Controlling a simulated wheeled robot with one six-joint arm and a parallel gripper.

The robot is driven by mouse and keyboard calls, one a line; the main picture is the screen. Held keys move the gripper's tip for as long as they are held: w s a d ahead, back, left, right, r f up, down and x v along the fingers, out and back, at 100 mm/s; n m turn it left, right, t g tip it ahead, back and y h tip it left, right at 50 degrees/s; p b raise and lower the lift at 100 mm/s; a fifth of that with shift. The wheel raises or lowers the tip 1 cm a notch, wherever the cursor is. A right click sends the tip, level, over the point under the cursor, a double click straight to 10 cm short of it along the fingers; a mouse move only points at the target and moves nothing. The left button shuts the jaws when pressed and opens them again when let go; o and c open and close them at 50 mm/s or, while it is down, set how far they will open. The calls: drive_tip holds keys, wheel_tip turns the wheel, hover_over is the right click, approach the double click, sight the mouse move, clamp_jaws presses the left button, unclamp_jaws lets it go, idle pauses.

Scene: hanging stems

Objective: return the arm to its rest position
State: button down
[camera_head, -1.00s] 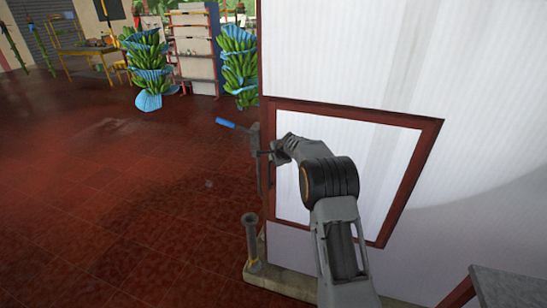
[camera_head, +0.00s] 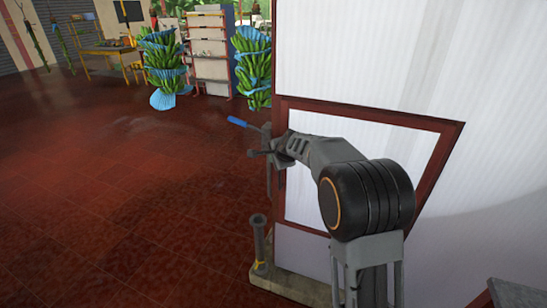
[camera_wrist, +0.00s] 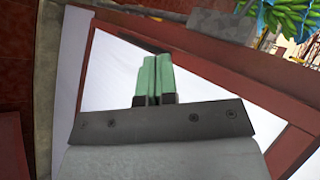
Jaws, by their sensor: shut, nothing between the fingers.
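My arm reaches forward from the lower right in the head view, bent at a black joint. My gripper (camera_head: 262,152) is at its far end, in front of the left edge of a white panel wall. In the wrist view my gripper (camera_wrist: 154,75) has its two green fingers side by side and shut, with nothing between them. A dark thin piece shows just beyond the fingertips; I cannot tell whether it touches them. The fingers stand out against a white panel (camera_wrist: 112,68) with a red-brown frame.
The white wall (camera_head: 390,60) with its red-brown frame (camera_head: 375,113) stands close on the right. A grey post (camera_head: 259,240) rises from the kerb at its foot. A blue-handled tool (camera_head: 238,122) is near my gripper. Banana bunches (camera_head: 163,62) hang farther back. Red tiled floor at left is clear.

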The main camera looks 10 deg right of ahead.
drive_tip(key=s+f+n+g, duration=0.45)
drive_tip(key=s+n, duration=0.25)
drive_tip(key=s, duration=0.2)
drive_tip(key=s+d+r+n+h, duration=0.1)
drive_tip(key=s+n, duration=0.3)
drive_tip(key=s, duration=0.9)
drive_tip(key=s+d+r+n+h, duration=0.1)
drive_tip(key=s+r+n, duration=0.2)
drive_tip(key=s, duration=1)
drive_tip(key=shift+r+n, duration=0.3)
drive_tip(key=shift+n, duration=0.4)
